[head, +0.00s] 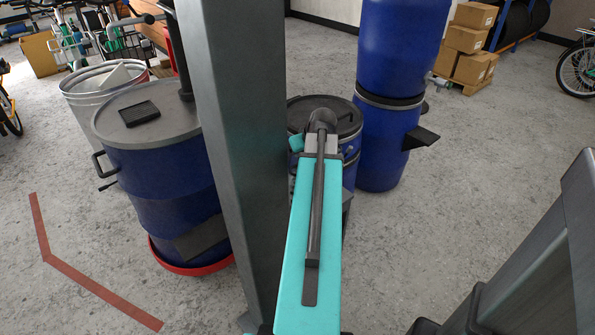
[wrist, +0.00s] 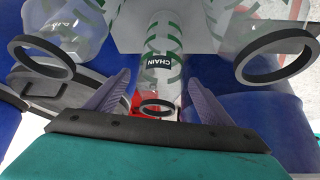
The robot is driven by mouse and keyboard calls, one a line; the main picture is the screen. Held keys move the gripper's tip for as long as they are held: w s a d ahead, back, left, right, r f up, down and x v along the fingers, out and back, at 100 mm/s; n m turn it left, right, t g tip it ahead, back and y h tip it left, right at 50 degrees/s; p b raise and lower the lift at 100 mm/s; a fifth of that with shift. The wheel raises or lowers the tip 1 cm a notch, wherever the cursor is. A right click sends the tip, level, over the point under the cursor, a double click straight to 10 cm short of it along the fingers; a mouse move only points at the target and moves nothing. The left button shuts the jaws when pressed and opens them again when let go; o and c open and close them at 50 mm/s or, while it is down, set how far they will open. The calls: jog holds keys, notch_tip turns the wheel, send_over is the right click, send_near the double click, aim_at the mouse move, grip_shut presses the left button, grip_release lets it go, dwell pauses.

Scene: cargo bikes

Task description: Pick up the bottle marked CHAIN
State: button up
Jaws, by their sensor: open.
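The bottle marked CHAIN (wrist: 163,42) is in the upper middle of the wrist view. It is pale, with green slanted marks and a black label with white lettering. My gripper (wrist: 156,72) is open, with its two grey fingers apart, one to each side of the bottle in the picture. I cannot tell how far the bottle lies beyond the fingertips. A dark ring (wrist: 157,108) shows low between the fingers. In the head view the bottle is not visible and my gripper is hidden behind my teal arm.
Clear bottles stand left (wrist: 68,32) and right (wrist: 250,22) of it, near dark rings (wrist: 18,62) (wrist: 272,80). Blue drums (head: 165,185) (head: 385,145) flank my arm in the head view. A grey post (head: 240,150) rises close by. Open concrete floor lies right.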

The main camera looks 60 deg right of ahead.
jog(key=shift+f, duration=0.1)
jog(key=x, duration=0.5)
jog(key=shift+b, duration=0.3)
dwell(0.4)
jog(key=c, duration=1.1)
jog(key=shift+r+p, duration=0.55)
jog(key=shift+r, duration=4.5)
